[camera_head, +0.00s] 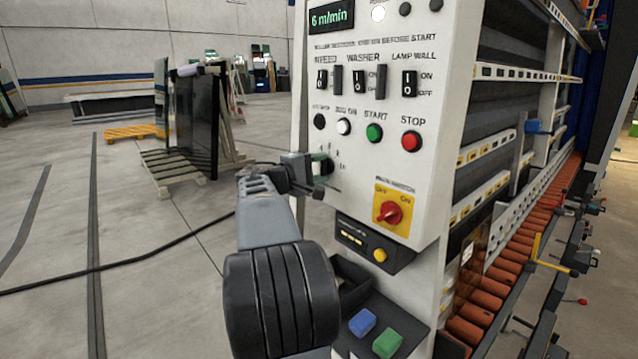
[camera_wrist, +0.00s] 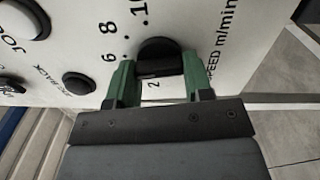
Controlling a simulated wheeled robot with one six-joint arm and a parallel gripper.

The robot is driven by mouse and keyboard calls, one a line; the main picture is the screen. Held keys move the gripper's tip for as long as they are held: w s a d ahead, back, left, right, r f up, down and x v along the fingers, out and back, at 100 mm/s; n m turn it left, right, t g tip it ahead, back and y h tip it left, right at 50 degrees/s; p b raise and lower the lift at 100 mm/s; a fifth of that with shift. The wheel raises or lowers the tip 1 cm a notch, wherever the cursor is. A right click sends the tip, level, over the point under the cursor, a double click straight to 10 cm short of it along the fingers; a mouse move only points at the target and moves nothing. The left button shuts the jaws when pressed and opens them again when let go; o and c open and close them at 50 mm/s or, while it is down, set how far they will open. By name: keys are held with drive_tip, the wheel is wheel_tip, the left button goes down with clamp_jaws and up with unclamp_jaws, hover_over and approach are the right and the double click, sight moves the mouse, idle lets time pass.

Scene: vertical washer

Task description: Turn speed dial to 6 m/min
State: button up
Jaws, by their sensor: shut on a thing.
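The black speed dial (camera_wrist: 160,57) is on the white control panel, with the numbers 2, 6, 8 and 10 and the words "SPEED m/min" around it in the wrist view. My gripper (camera_wrist: 160,82) has its two green fingers on either side of the dial and is shut on it. In the head view my gripper (camera_head: 312,168) reaches the panel's lower left, and the dial (camera_head: 323,165) is partly hidden there. The display (camera_head: 331,17) reads "6 m/min". The dial's pointer mark cannot be made out.
Above the dial are black, white, green and red STOP (camera_head: 411,141) buttons. The red and yellow main switch (camera_head: 392,210) is to its right. Below are a yellow button (camera_head: 380,255) and a ledge with blue (camera_head: 362,322) and green blocks.

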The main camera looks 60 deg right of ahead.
drive_tip(key=shift+m+b, duration=0.6)
drive_tip(key=o, duration=0.9)
drive_tip(key=shift+a, duration=0.1)
drive_tip(key=v, duration=1.3)
drive_tip(key=shift+w+a, duration=0.1)
drive_tip(key=shift+a, duration=0.15)
